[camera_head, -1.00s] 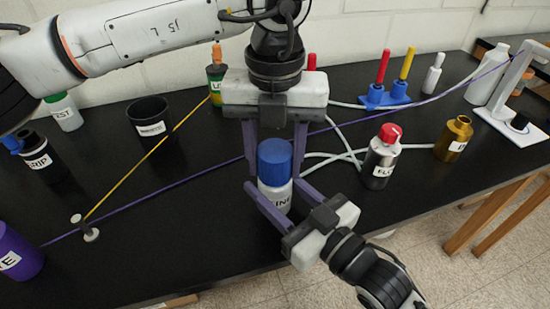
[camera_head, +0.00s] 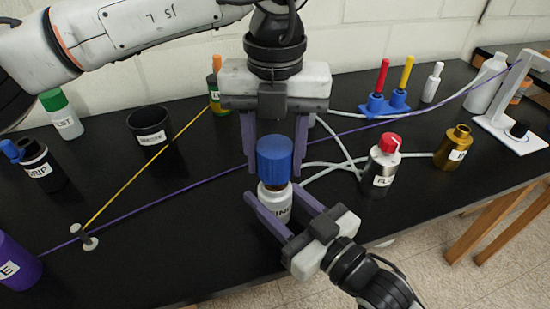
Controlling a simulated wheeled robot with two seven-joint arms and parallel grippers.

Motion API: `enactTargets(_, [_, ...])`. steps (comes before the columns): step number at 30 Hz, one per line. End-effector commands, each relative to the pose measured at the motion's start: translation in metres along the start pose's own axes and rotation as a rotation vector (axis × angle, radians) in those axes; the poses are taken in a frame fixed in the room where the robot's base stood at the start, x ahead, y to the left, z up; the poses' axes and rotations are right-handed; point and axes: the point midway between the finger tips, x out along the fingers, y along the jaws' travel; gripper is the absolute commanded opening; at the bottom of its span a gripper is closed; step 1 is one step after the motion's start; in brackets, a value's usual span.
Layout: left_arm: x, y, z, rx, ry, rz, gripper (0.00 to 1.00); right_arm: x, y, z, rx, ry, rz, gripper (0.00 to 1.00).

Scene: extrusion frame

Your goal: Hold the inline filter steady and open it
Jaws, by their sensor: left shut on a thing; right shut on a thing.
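The inline filter has a white labelled body (camera_head: 275,204) and a blue cap (camera_head: 274,158). It stands upright near the front edge of the black bench, in the middle of the head view. My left gripper (camera_head: 274,163) points down from above and is shut on the blue cap, a finger on each side. A brownish neck (camera_head: 274,184) shows between cap and body. My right gripper (camera_head: 275,197) reaches in from the lower right and is shut around the white body. Its fingers hide parts of the body and label.
A red-capped flask (camera_head: 381,165) and a gold bottle (camera_head: 453,148) stand to the right. White tubes and a purple cord (camera_head: 160,203) cross the bench. A black cup (camera_head: 150,125) stands left.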

Motion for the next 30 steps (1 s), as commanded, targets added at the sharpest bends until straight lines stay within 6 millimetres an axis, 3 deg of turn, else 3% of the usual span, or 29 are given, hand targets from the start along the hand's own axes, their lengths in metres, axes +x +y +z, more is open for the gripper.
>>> enactTargets(6, [-0.028, -0.001, 0.0, 0.001, -0.003, -0.001, 0.16, 0.0, 0.0, 0.0, 0.0, -0.001, 0.0, 0.0])
enactTargets(13, [-0.03, 0.0, 0.0, 0.002, 0.0, -0.001, 0.16, 0.0, 0.0, 0.0, 0.0, -0.001, 0.0, 0.0])
enactTargets(14, [-0.03, 0.0, 0.0, 0.001, -0.001, -0.001, 0.16, 0.0, 0.0, 0.0, 0.0, -0.001, 0.0, 0.47])
enactTargets(17, [-0.03, 0.0, 0.0, 0.001, -0.001, -0.001, 0.16, 0.0, 0.0, 0.0, 0.0, -0.001, 0.0, 0.64])
enactTargets(26, [-0.03, 0.0, 0.0, 0.001, -0.001, -0.001, 0.16, -0.001, 0.0, 0.0, 0.0, -0.001, 0.0, 0.66])
enactTargets(30, [-0.029, 0.0, 0.0, 0.0, -0.001, -0.001, 0.16, -0.012, 0.0, 0.001, 0.0, -0.003, 0.0, 0.66])
